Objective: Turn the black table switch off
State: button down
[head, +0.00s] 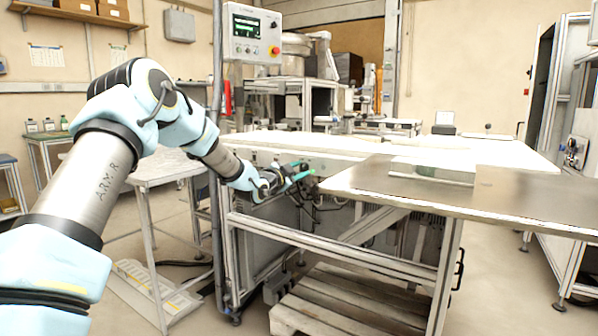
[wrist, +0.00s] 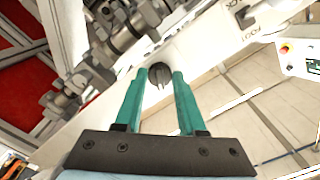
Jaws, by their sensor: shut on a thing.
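The black table switch (wrist: 159,76) is a round black knob on a pale panel in the wrist view. Its raised grip lies between the two green fingers of my gripper (wrist: 160,71), which are shut on it. In the head view my gripper (head: 303,170) is at the side of the white-topped table (head: 490,151), just below its top edge. The switch cannot be made out there behind the fingers. Which setting the knob points to cannot be told.
A wooden pallet (head: 350,303) lies below. A control box (head: 254,34) on a post stands above. Dark lettering (wrist: 250,28) marks the panel in the wrist view.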

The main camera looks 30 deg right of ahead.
jog(key=n, duration=1)
jog(key=shift+n+p, duration=0.5)
jog(key=shift+n, duration=1)
jog(key=shift+s+n, duration=0.1)
jog(key=shift+n, duration=0.2)
jog(key=c, duration=0.5)
grip_release()
jog(key=v, duration=1)
jog(key=shift+s+a+b, duration=0.15)
jog(key=shift+a+b, duration=0.2)
